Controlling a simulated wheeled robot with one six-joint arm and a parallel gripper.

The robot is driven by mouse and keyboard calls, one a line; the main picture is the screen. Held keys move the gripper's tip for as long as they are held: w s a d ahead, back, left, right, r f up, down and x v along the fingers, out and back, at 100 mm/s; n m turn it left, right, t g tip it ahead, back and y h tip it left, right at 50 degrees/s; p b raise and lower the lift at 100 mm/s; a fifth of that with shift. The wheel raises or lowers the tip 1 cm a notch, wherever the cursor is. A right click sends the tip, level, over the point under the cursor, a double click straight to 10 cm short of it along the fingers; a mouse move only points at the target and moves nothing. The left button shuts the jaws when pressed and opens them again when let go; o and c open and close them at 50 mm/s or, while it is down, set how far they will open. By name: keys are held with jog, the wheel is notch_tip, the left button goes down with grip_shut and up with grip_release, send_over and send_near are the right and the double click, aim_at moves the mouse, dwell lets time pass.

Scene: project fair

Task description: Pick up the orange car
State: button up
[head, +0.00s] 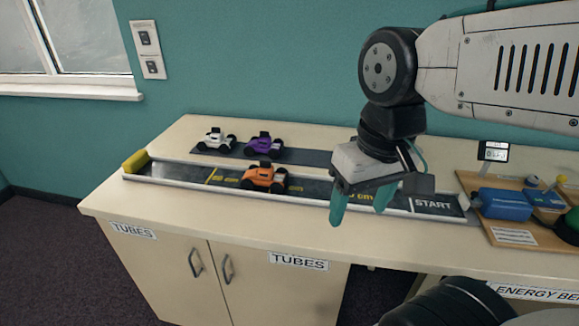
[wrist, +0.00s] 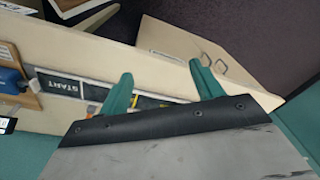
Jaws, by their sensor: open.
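The orange car (head: 264,178) has dark wheels and a dark top. It sits upright on the dark track (head: 327,190) on the bench in the head view. My gripper (head: 362,204) is to the right of the car, above the track's front edge, with its teal fingers pointing down. The gripper is open and empty, apart from the car. In the wrist view the fingers (wrist: 161,75) are spread over the bench. A small orange-red patch shows beside the left finger there; I cannot tell whether it is the car.
A white car (head: 216,139) and a purple car (head: 264,145) stand behind on a dark strip. A yellow block (head: 136,161) closes the track's left end. A wooden board with a blue box (head: 504,204) lies at the right. The bench front left of my gripper is clear.

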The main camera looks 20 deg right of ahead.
jog(key=w+a+f+m+g+y, duration=0.1)
jog(key=w+a+f+m+y, duration=0.1)
jog(key=w+a+m+y, duration=0.45)
jog(key=m+t+y, duration=0.4)
jog(key=m+t, duration=0.4)
jog(key=m, duration=1)
send_near(271, 166)
jog(key=x, duration=0.4)
jog(key=shift+a+f, duration=0.1)
jog(key=shift+f, duration=0.1)
jog(key=shift+w+f, duration=0.15)
jog(key=x, duration=0.7)
jog(key=shift+w+a, duration=0.2)
jog(key=c, duration=1.1)
